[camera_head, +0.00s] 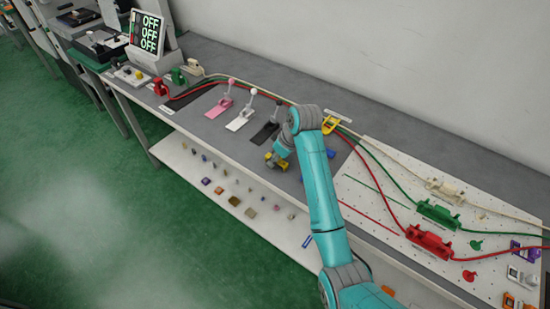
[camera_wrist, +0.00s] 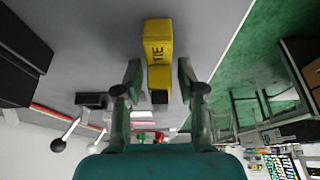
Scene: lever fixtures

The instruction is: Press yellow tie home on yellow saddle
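The yellow tie (camera_wrist: 158,42), a block marked TIE with a dark lower end, lies between my gripper's fingers in the wrist view. My gripper (camera_wrist: 160,72) looks open, with a narrow gap on each side of the tie. In the head view my gripper (camera_head: 276,160) is low at the bench's front edge, and bits of yellow (camera_head: 269,155) show beside it. A yellow bracket (camera_head: 330,124), apparently the yellow saddle, sits farther back on the bench, right of my wrist, by the cables. Its details are too small to tell.
Pink (camera_head: 221,101), white (camera_head: 243,114) and black (camera_head: 266,131) levers stand left of my arm. Red and green cables run behind to a white pegboard (camera_head: 375,190) with red (camera_head: 428,240) and green (camera_head: 438,212) holders. A lower shelf (camera_head: 190,165) holds small blocks.

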